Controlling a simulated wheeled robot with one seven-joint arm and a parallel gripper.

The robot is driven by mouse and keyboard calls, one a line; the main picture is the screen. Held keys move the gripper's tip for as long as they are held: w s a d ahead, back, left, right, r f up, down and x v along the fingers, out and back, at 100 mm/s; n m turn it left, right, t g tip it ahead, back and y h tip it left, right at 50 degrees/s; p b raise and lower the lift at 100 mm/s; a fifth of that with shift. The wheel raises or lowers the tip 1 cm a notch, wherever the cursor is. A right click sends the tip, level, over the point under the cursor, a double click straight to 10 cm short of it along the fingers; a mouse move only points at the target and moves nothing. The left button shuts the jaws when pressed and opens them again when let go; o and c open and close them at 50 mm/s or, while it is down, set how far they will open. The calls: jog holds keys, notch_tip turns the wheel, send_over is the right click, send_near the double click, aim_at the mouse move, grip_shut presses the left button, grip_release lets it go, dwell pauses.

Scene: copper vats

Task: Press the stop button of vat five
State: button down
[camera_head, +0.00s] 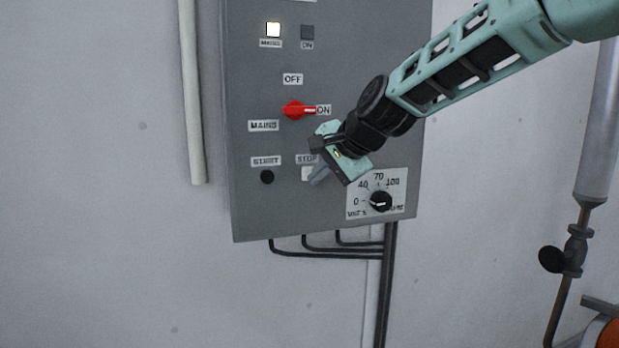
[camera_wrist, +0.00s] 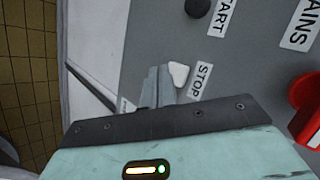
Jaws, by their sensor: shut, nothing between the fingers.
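The grey control box (camera_head: 245,205) hangs on the wall, and its dial plate seems to read VAT 5. The pale stop button (camera_head: 306,174) sits under the STOP label, partly covered by my gripper. It also shows in the wrist view (camera_wrist: 179,75), right beside my fingertips. My gripper (camera_head: 317,178) is shut and empty, its fingers reaching to the button from the right. In the wrist view the closed fingers (camera_wrist: 157,82) overlap the button's left edge. I cannot tell whether they touch it or whether it is pressed in.
The black start button (camera_head: 267,177) is left of stop. The red mains switch (camera_head: 294,110) above points to ON. A black dial (camera_head: 380,201) is close below my gripper. The mains lamp (camera_head: 273,29) is lit; the ON lamp (camera_head: 307,32) is dark.

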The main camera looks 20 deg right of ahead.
jog(key=s+b, duration=0.2)
jog(key=s, duration=0.3)
dwell(0.5)
dwell(0.6)
jog(key=s+a+f+n+g+b, duration=0.3)
jog(key=s+a+f+n, duration=0.2)
jog(key=s+f, duration=0.4)
jog(key=s+a+f+n+g+b, duration=0.3)
jog(key=s+a+f+n+b, duration=0.15)
jog(key=s+f, duration=0.5)
jog(key=s+d+f+n+g+h+b, duration=0.2)
jog(key=s+f+n+g+h+b, duration=0.1)
jog(key=s+f+n, duration=0.6)
jog(key=s+f, duration=0.4)
jog(key=shift+d+f, duration=0.2)
jog(key=shift+d, duration=0.1)
jog(key=shift+d, duration=0.1)
